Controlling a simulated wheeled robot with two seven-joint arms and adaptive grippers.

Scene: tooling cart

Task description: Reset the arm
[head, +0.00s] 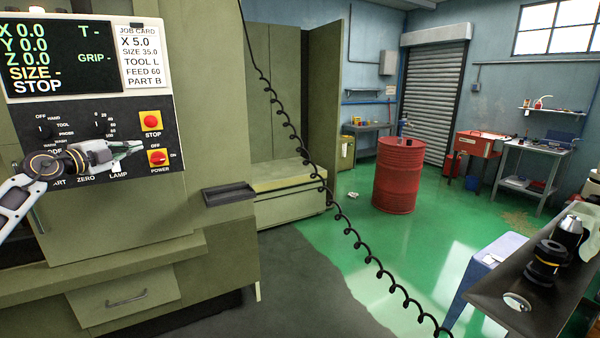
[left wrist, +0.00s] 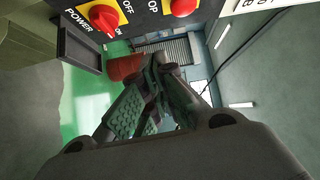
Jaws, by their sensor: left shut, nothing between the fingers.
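My left gripper (head: 136,147) reaches in from the left in the head view, in front of the machine's control panel (head: 62,110). Its fingers are shut with nothing between them, just left of the red power knob (head: 158,157) on its yellow plate. In the left wrist view the shut fingers (left wrist: 162,62) point away from the camera. The power knob (left wrist: 103,18) and the red stop button (left wrist: 182,6) show above the fingertips, apart from them in the picture. I cannot tell whether the gripper touches the panel. My right gripper is not in view.
A coiled black cable (head: 318,172) hangs across the head view. A small dark tray (head: 229,194) juts from the machine. A red drum (head: 398,176) stands on the green floor. At the right, a dark cart top (head: 490,300) carries tool holders (head: 546,262).

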